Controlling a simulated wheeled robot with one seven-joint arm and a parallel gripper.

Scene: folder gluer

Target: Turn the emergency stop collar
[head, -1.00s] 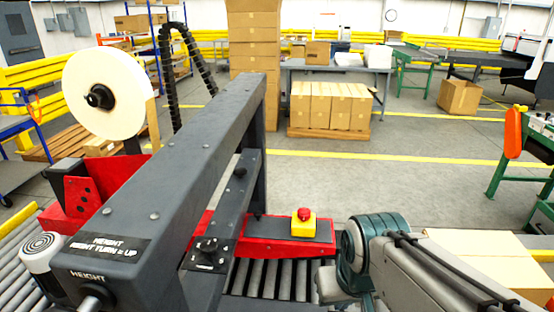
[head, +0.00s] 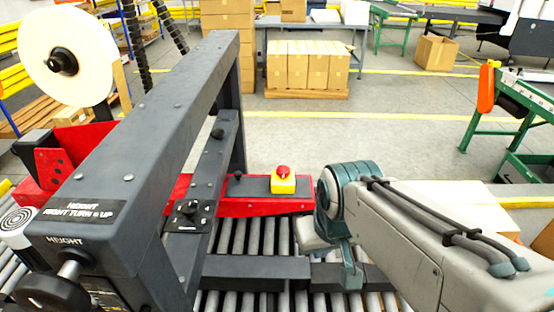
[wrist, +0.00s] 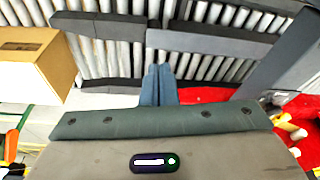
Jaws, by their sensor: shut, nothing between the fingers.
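The emergency stop is a red mushroom button on a yellow box (head: 284,184), standing on the red side rail of the machine in the head view. The collar cannot be made out apart from the button. My gripper (head: 351,280) hangs to the right of and nearer than the box, over the rollers and apart from it. In the wrist view the two teal fingers (wrist: 158,72) are together and empty, with rollers beyond them. A small yellow and red shape (wrist: 290,128) shows at the right edge there; I cannot tell whether it is the stop.
A dark frame beam (head: 130,150) with a height knob (head: 52,290) rises on the left. A dark crossbar (head: 255,268) spans the rollers. A small black knob plate (head: 188,214) sits left of the stop. A carton (wrist: 35,75) is at left in the wrist view.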

